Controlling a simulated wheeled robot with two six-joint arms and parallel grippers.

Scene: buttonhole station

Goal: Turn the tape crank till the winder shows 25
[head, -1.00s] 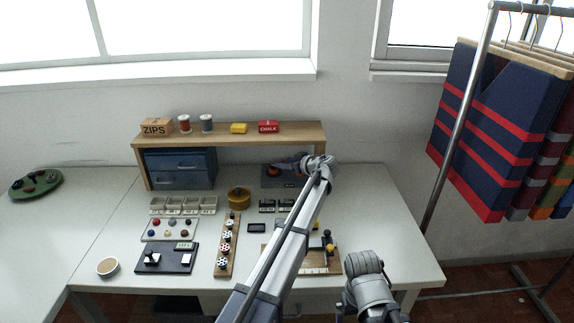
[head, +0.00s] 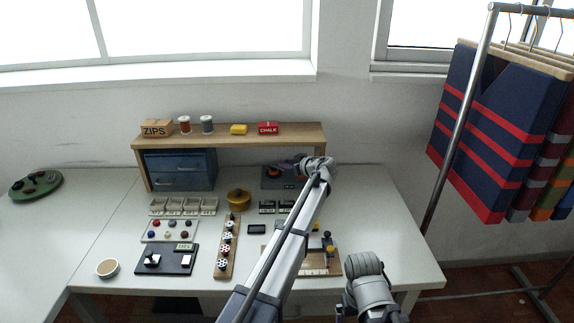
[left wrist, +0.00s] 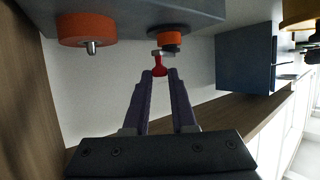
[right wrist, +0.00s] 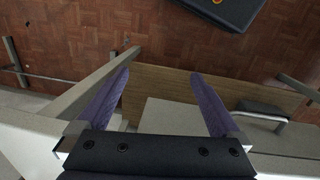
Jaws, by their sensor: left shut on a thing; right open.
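The tape winder (head: 270,183) is a dark box under the right end of the wooden shelf, with an orange reel (head: 272,171) on it. In the left wrist view the winder's grey body (left wrist: 130,12) carries a large orange reel (left wrist: 84,28) and a smaller orange hub. A short crank with a red knob (left wrist: 160,68) hangs from the hub. My left gripper (left wrist: 160,74) is shut on the red crank knob; it also shows at the winder in the head view (head: 284,163). The winder's number cannot be read. My right gripper (right wrist: 160,82) is open and empty.
The wooden shelf (head: 235,134) stands over the winder and a blue drawer unit (head: 180,170).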

